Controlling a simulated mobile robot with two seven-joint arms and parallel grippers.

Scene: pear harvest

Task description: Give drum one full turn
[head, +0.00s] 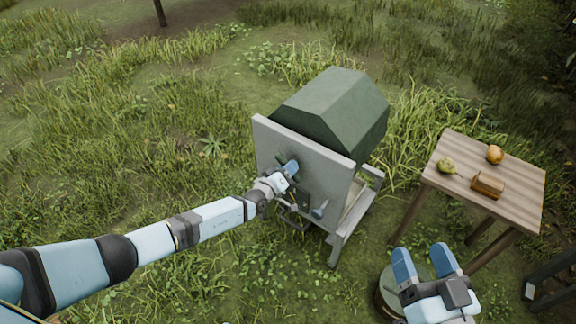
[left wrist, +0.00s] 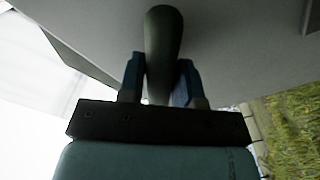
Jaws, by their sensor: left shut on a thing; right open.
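The dark green, many-sided drum (head: 335,108) stands on a grey wooden frame, behind a pale upright panel (head: 318,155). My left gripper (head: 291,168) is at the front of this panel. In the left wrist view my left gripper (left wrist: 160,85) is shut on a dark rounded handle (left wrist: 163,35), with one blue finger on each side of it. In the head view the arm partly hides the handle and crank. My right gripper (head: 423,264) is open and empty at the lower right, away from the drum.
A slatted wooden table (head: 520,178) stands right of the drum. On it are a green pear (head: 446,166), an orange round fruit (head: 495,154) and a small wooden block (head: 488,186). A round container (head: 388,296) is below my right gripper. Open grass lies left of the drum.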

